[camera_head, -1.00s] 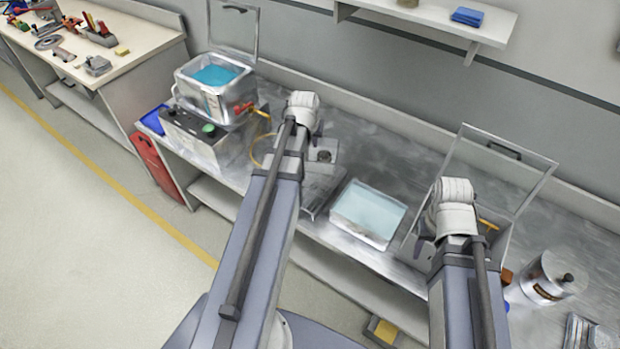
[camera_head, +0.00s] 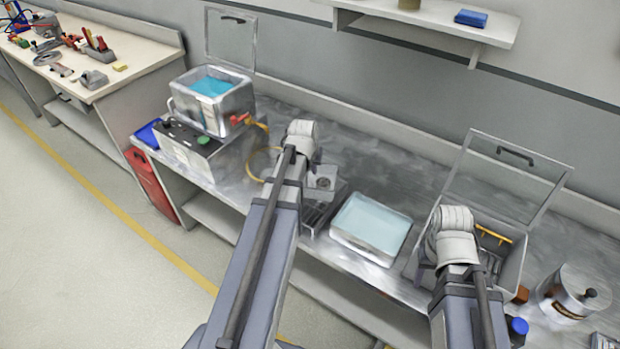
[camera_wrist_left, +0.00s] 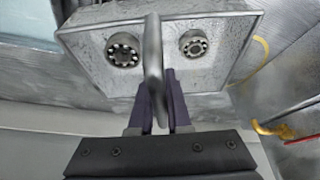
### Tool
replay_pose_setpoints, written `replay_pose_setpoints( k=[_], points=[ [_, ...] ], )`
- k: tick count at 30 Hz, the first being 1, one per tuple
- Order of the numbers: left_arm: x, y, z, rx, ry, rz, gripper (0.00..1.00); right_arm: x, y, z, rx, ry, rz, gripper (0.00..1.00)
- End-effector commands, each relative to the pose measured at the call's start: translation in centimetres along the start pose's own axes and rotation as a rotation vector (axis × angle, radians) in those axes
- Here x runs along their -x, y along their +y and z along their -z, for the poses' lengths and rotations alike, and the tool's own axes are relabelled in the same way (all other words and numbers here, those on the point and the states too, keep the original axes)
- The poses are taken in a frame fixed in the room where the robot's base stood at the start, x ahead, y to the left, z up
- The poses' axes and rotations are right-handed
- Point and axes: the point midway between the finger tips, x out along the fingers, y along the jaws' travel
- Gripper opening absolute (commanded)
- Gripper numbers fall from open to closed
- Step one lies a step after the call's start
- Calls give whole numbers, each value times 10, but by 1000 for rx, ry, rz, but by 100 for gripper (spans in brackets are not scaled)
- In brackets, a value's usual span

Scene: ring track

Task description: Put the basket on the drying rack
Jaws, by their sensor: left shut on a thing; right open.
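The basket (camera_wrist_left: 205,75) is a grey metal tray with two round bearings inside and an upright handle. My left gripper (camera_wrist_left: 156,85) is shut on the handle. In the head view the basket (camera_head: 323,181) shows beside my left wrist, which hides part of it. It seems to be above a low grey slotted stand (camera_head: 317,217), which looks like the drying rack. I cannot tell whether they touch. My right gripper (camera_head: 425,272) is over the front left of an open grey bin, its fingers mostly hidden by the wrist.
A tub of pale blue liquid (camera_head: 371,225) stands right of the stand. A tank of blue liquid (camera_head: 215,98) with an open lid sits at the left on a control box. The open bin (camera_head: 510,268) and a steel canister (camera_head: 568,294) are at the right. The bench's middle back is clear.

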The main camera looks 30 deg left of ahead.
Motion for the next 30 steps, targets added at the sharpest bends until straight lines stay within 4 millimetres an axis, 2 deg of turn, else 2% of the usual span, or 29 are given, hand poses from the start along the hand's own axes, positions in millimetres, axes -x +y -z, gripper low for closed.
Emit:
replay_pose_setpoints(
  k=[1,6,19,20,21,27,30],
  points=[
    [-11,0,-4,0,1,0,0,-11,-1,1,0,0,0,50],
    [-28,0,-11,0,1,0,0,-30,-3,2,0,0,0,50],
    [-30,0,-12,0,1,0,0,-33,-3,2,0,0,0,50],
    [-30,0,-12,0,0,0,18,-32,-3,2,0,0,0,50],
    [-29,0,-12,0,0,0,22,-31,-3,2,0,0,0,50],
    [-29,0,-12,0,0,0,45,-31,-3,2,0,0,0,50],
    [-29,0,-12,0,0,0,46,-31,-3,2,0,0,0,50]
  ],
)
